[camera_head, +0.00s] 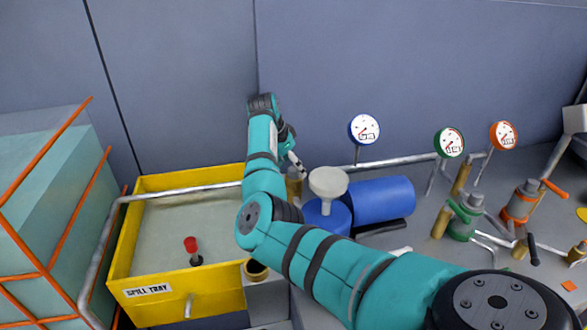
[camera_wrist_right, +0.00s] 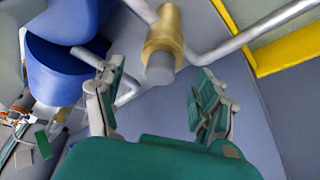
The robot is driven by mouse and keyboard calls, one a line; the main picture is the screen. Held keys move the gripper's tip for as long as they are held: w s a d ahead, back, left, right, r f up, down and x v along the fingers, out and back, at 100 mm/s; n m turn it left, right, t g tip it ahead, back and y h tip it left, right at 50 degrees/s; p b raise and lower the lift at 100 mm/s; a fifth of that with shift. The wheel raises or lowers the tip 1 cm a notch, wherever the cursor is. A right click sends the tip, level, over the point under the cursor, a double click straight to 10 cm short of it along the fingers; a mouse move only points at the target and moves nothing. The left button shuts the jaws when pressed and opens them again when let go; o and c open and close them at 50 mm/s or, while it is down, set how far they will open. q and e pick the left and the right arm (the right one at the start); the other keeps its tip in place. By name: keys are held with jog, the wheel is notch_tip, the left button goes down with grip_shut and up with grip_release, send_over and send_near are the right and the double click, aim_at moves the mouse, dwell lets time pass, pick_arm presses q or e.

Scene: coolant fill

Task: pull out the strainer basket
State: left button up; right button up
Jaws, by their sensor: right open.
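A brass fitting (camera_wrist_right: 164,32) with a grey round end (camera_wrist_right: 160,68) shows in the right wrist view, joined to a grey pipe. I take the grey end to be the strainer basket's top, but cannot be sure. In the head view the brass fitting (camera_head: 294,188) stands between the yellow tray and the white funnel, partly behind my arm. My right gripper (camera_wrist_right: 160,78) is open and empty, with one finger on each side of the grey end in the wrist picture. I see no clear contact. In the head view the right gripper (camera_head: 296,160) is just above the fitting. My left gripper is not in view.
A yellow spill tray (camera_head: 150,284) stands left, with a red-topped item (camera_head: 190,245) in it. A white funnel (camera_head: 328,178) and blue tank (camera_head: 380,199) are close on the right. Gauges, valves and pipes fill the far right. An orange-framed case (camera_head: 50,200) is far left.

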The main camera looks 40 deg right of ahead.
jog(key=shift+x, duration=1.1)
jog(key=shift+d+f, duration=0.1)
jog(key=shift+f, duration=0.2)
jog(key=shift+c, duration=0.3)
jog(key=c, duration=1.1)
jog(key=o, duration=0.5)
jog(key=shift+c, duration=1.2)
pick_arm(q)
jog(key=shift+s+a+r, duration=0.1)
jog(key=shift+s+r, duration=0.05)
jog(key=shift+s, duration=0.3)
pick_arm(e)
jog(key=shift+r, duration=0.1)
pick_arm(q)
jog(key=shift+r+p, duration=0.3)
jog(key=shift+p, duration=0.1)
pick_arm(e)
jog(key=shift+r, duration=0.2)
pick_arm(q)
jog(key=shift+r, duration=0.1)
pick_arm(e)
jog(key=shift+r, duration=0.1)
